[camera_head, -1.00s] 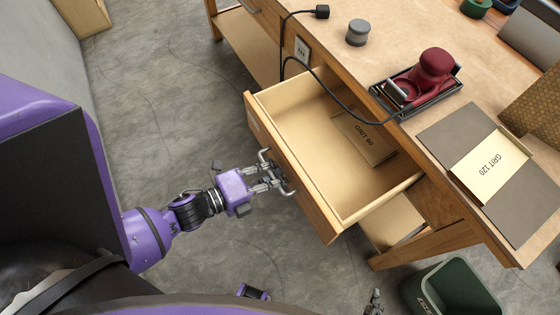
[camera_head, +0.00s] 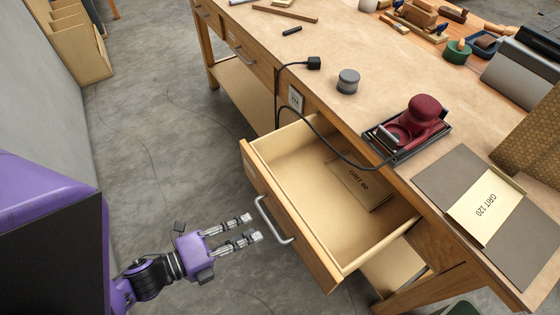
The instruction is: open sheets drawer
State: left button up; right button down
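The sheets drawer (camera_head: 300,226) stands pulled out from the front of the wooden workbench. Inside it lies a packet marked GRIT 60 or 80 (camera_head: 355,187), partly under the bench edge. The drawer has a curved metal handle (camera_head: 273,222) on its front. My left gripper (camera_head: 252,229) is open and empty, just to the left of the handle and apart from it. My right gripper is not in view.
A red sander (camera_head: 424,115) sits in a dark tray on the bench, its black cable (camera_head: 318,130) hanging over the drawer. A GRIT 120 packet (camera_head: 484,207) lies on a grey sheet at right. A grey cylinder (camera_head: 348,82) stands near the edge. Floor (camera_head: 150,160) at left is clear.

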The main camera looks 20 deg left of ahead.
pick_arm(q)
jog(key=v, duration=0.4)
jog(key=shift+w+d, duration=0.1)
dwell(0.4)
